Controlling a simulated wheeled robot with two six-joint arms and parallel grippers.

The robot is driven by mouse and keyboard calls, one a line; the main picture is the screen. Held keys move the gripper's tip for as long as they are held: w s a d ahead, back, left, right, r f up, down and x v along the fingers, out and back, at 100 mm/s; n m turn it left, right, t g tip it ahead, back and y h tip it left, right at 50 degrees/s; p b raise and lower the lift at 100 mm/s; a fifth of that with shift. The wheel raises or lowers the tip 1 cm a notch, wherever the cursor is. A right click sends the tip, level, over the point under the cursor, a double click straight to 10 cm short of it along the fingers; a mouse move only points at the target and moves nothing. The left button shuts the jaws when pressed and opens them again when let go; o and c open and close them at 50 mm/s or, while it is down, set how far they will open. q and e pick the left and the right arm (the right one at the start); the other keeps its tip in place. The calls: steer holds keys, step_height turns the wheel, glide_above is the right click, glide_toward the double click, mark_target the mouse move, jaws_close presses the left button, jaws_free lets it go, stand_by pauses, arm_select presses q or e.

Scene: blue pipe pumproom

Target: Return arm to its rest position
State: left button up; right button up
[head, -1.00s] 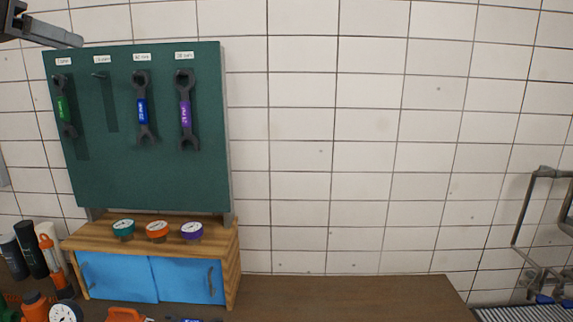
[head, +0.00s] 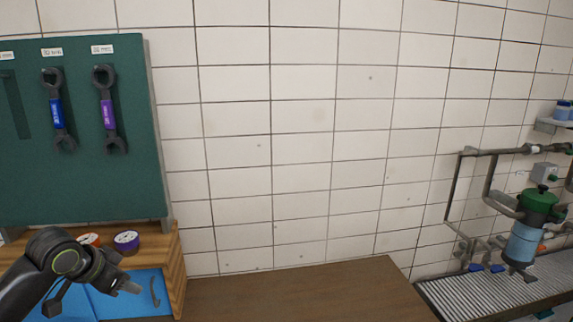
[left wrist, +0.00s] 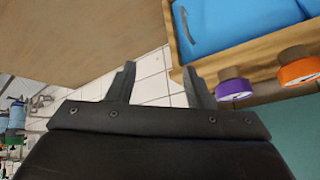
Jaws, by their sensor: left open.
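My left gripper (head: 128,287) comes in from the lower left in the head view, in front of the blue-doored wooden cabinet (head: 178,268). In the left wrist view its two fingers (left wrist: 157,84) are spread apart with nothing between them, so it is open and empty. The wrist view is turned over: the cabinet's blue door (left wrist: 225,22) and the purple-rimmed gauge (left wrist: 235,88) show at the upper right. My right gripper is in neither view.
A green tool board (head: 85,180) holds a blue-banded wrench (head: 57,115) and a purple-banded wrench (head: 108,115). The brown worktop (head: 300,290) in the middle is bare. Pipes and a blue-green pump unit (head: 525,235) stand over a ribbed metal surface (head: 480,300) at right.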

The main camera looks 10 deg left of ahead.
arm_select(q)
steer(key=s+d+f+n+g+y, duration=0.1)
steer(key=s+d+f, duration=0.4)
steer(key=s+f, duration=0.5)
steer(key=s+d+f+n+g, duration=0.1)
steer(key=s+d+f, duration=0.4)
steer(key=s+f, duration=0.5)
steer(key=s+d+f+n+g+y, duration=0.1)
steer(key=s+d+n+y, duration=0.15)
steer(key=s, duration=0.85)
step_height(320, 180, down, 32)
steer(key=a+g+h+b, duration=0.1)
steer(key=a+g+b, duration=0.1)
steer(key=b, duration=0.4)
steer(key=s+d+f+b, duration=0.1)
steer(key=s+f+b, duration=0.3)
steer(key=s+f, duration=1.1)
step_height(320, 180, down, 4)
steer(key=shift+r+g+h, duration=0.1)
steer(key=shift+g+h, duration=0.25)
steer(key=shift+g, duration=0.05)
steer(key=shift+n, duration=0.25)
steer(key=shift+c, duration=0.5)
